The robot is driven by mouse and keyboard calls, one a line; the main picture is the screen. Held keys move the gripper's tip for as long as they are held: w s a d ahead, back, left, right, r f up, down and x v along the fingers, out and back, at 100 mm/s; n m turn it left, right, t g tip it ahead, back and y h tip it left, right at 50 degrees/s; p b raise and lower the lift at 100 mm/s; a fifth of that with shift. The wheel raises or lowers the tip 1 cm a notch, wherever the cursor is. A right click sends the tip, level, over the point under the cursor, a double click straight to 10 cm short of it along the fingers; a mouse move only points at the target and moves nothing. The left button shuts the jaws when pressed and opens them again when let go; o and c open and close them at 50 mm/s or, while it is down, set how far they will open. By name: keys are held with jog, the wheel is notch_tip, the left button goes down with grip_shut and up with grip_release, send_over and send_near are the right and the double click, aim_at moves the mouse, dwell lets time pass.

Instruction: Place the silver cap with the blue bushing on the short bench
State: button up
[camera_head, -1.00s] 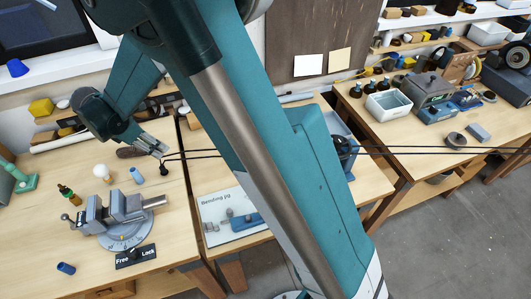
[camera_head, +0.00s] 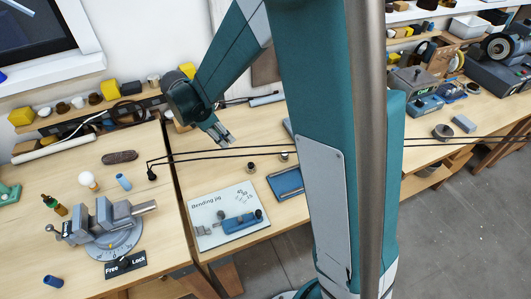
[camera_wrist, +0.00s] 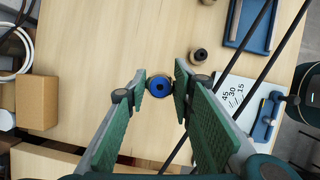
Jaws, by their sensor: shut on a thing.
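The blue bushing (camera_wrist: 160,86) shows in the wrist view as a blue disc with a dark centre hole, seated in a rounded cap whose rim looks tan-silver here. My gripper (camera_wrist: 160,88) is shut on this cap, its two green-padded fingers on either side. In the head view my gripper (camera_head: 224,139) hangs above the back left part of the middle bench (camera_head: 232,173), which appears to be the short bench. The held cap is too small to make out clearly there. I cannot judge its exact height over the wood.
Two small round parts stand on the middle bench, one near the jig board (camera_head: 251,167). A bending jig board (camera_head: 226,217) and blue tray (camera_head: 287,184) lie there too. Black cords (camera_head: 230,153) cross the bench. A vise (camera_head: 113,225) stands on the left bench. Bare wood lies behind the board.

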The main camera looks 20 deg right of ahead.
jog(key=m, duration=0.2)
send_over(272, 163)
jog(key=a, duration=0.2)
jog(key=f, duration=0.2)
jog(key=shift+d+r+g+b, duration=0.15)
jog(key=shift+r+g+b, duration=0.05)
jog(key=shift+g+b, duration=0.25)
jog(key=shift+f, duration=2.95)
jog(key=shift+f, duration=0.1)
jog(key=shift+f+b, duration=0.35)
jog(key=shift+f, duration=1.6)
jog(key=shift+f, duration=0.15)
jog(key=o, duration=1)
jog(key=shift+c, duration=0.2)
